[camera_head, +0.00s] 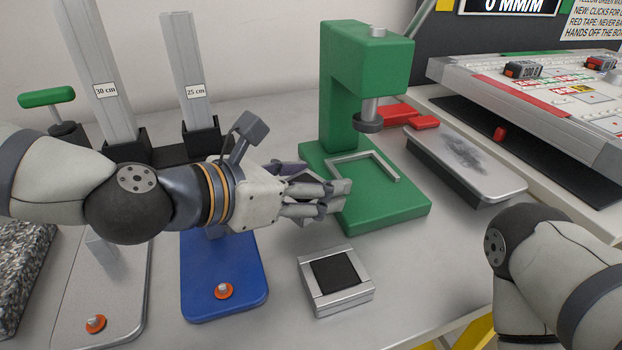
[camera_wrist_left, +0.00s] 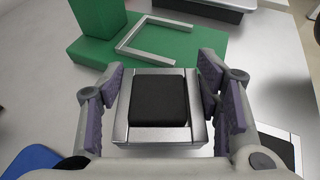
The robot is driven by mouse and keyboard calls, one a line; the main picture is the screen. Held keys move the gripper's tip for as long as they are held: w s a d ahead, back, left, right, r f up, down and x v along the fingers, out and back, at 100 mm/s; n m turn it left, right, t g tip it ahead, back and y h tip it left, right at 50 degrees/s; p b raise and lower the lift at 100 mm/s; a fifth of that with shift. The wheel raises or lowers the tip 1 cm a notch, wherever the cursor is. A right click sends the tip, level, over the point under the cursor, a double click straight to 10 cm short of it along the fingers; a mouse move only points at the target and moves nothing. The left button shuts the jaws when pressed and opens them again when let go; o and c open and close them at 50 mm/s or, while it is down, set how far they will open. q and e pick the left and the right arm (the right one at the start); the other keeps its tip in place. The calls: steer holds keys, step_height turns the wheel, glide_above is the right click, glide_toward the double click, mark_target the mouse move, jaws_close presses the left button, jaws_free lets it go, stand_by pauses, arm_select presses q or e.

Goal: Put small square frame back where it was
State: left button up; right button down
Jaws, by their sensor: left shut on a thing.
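My left gripper (camera_head: 335,198) is above the table, just left of the green press. In the left wrist view its purple-padded fingers (camera_wrist_left: 163,100) are shut on both sides of a small square frame (camera_wrist_left: 122,112), silver with a black centre. In the head view the fingers largely hide the held frame. A similar silver square piece with a black centre (camera_head: 361,297) lies on the table below the gripper; it also shows at the lower right of the wrist view (camera_wrist_left: 291,143). My right gripper is out of view.
The green press (camera_head: 398,206) has a three-sided silver frame (camera_head: 389,171) lying on its base. A blue plate (camera_head: 205,287) stands at the left, near two upright columns. A grey-topped block (camera_head: 492,173) lies right of the press. The front table is partly clear.

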arm_select(q)
steer(key=shift+f, duration=0.45)
steer(key=o, duration=1.4)
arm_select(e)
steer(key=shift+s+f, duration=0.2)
arm_select(q)
steer(key=shift+r, duration=0.4)
steer(key=p+v, duration=0.3)
steer(key=v, duration=0.9)
steer(key=shift+a+r, duration=0.1)
steer(key=shift+r, duration=0.15)
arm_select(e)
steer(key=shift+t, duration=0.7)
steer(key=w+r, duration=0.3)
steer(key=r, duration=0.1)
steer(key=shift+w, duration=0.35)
